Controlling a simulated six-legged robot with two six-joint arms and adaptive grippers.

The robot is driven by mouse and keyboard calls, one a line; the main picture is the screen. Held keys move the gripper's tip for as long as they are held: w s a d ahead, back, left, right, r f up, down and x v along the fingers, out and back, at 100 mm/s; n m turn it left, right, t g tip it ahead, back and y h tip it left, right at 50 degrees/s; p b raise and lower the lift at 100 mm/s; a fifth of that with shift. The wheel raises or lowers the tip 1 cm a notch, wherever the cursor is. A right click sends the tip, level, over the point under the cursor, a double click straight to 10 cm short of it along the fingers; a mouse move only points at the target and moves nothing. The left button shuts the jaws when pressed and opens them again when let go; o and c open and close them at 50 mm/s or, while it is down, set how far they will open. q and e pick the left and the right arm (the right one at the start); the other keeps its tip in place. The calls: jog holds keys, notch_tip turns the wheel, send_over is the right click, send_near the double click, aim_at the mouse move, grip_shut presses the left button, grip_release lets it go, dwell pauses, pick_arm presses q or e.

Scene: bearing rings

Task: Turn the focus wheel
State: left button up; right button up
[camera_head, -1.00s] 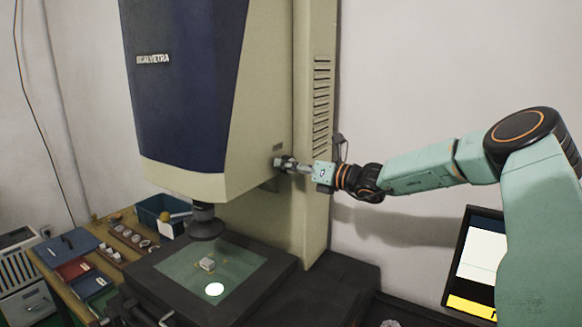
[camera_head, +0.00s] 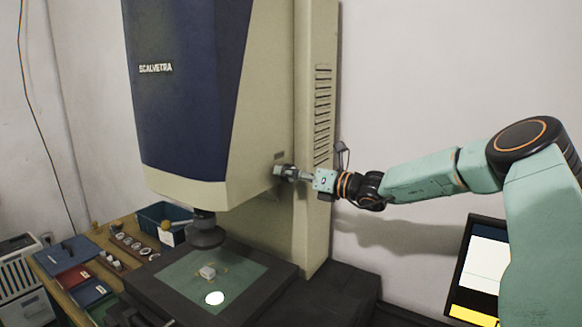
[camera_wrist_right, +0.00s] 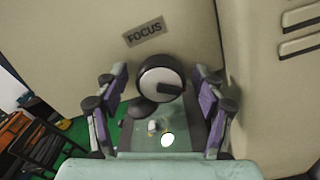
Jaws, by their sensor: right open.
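My right gripper (camera_wrist_right: 160,92) is open, with one finger on each side of the wheel and visible gaps between. In the head view my right gripper (camera_head: 291,173) is at the side of the measuring machine (camera_head: 262,120), and the wheel there is hard to tell from the fingers. My left gripper is not in view.
Below stands the stage (camera_head: 262,292) with a green-tinted plate, a small part (camera_head: 208,272) and a bright light spot. A lens (camera_head: 206,232) hangs above it. A bench with trays and a blue bin (camera_head: 160,214) is at left. A screen (camera_head: 484,262) is at right.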

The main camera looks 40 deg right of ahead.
aim_at(279, 135)
notch_tip(279, 135, up, 10)
jog(key=shift+f, duration=0.25)
jog(key=shift+w+r, duration=0.1)
jog(key=shift+w, duration=0.1)
jog(key=shift+s, duration=0.2)
jog(key=shift+w, duration=0.2)
jog(key=shift+s, duration=0.2)
dwell(0.4)
jog(key=shift+w+a, duration=0.1)
dwell(0.4)
